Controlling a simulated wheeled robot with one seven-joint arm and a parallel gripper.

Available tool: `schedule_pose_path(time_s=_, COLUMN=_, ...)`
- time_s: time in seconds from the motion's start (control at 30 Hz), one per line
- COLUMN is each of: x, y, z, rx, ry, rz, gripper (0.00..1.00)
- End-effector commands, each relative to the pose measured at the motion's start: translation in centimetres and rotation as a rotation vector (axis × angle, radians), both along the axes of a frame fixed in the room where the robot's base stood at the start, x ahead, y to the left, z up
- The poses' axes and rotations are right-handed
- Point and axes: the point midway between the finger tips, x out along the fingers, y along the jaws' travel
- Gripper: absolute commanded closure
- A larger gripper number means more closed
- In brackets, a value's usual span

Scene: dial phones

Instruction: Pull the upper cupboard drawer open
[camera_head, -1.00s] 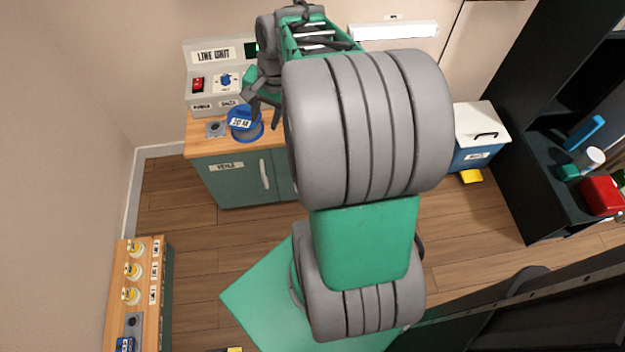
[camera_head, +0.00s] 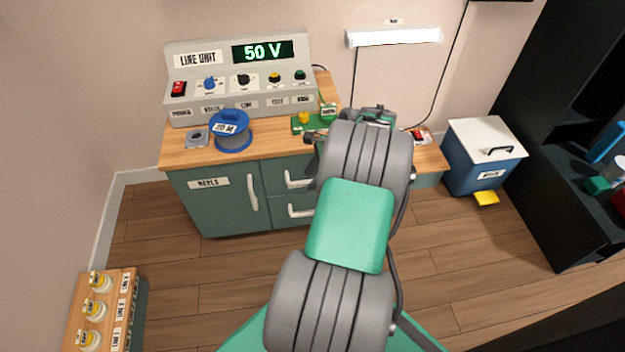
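The green cupboard (camera_head: 222,216) stands against the back wall under a wooden top. Its left part is a door labelled "REELS" with a vertical white handle. To the right of the door are two stacked drawers. The upper drawer (camera_head: 272,178) looks shut, and its white handle (camera_head: 297,180) is partly in view. The lower drawer (camera_head: 277,212) also has a white handle. My arm covers the right side of the drawers. My gripper's end, near the worktop's right part, is mostly hidden behind my arm, so its fingers cannot be made out.
On the worktop are the line unit (camera_head: 240,75) reading "50 V", a blue reel (camera_head: 232,130) and a small green board (camera_head: 303,122). A blue bin (camera_head: 483,160) with a white lid stands right. Wooden floor before the cupboard is clear.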

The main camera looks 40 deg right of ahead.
Motion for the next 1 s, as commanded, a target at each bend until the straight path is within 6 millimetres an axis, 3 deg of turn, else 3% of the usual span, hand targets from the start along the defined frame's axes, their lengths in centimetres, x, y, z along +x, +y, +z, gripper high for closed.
schedule_pose_path(time_s=0.2, x=0.03, y=0.00, z=0.04, rx=-0.001, ry=0.000, rz=0.001, gripper=0.67)
schedule_pose_path(time_s=0.6, x=0.02, y=0.01, z=0.06, rx=-0.002, ry=0.000, rz=0.002, gripper=0.99)
schedule_pose_path(time_s=1.0, x=0.02, y=0.03, z=0.05, rx=-0.001, ry=0.001, rz=0.002, gripper=1.00)
